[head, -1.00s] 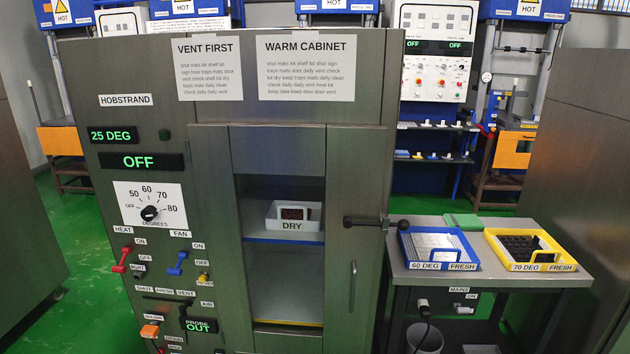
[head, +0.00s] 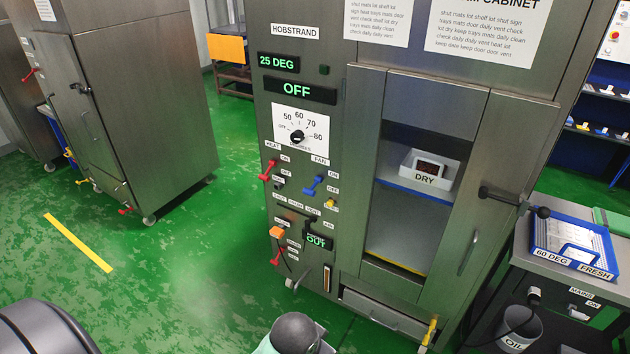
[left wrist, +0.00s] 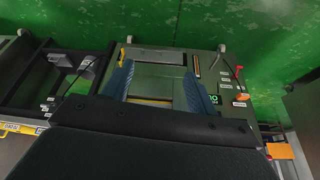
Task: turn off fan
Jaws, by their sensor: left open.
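The blue fan lever (head: 314,186) is on the warm cabinet's left front panel, under the FAN label (head: 320,160) and beside the ON and OFF labels. I cannot tell which setting it is at. The red heat lever (head: 268,170) is to its left. My left gripper (left wrist: 158,92) shows in the left wrist view with two blue fingers spread apart and nothing visible between them. It is apart from the panel, with the cabinet front beyond it. The fan lever is not clearly visible in that view. My right gripper is not in view.
Above the levers are a dial (head: 298,136) and a display reading OFF (head: 297,90). A side table with a blue tray (head: 535,257) stands right. Green floor is clear at left.

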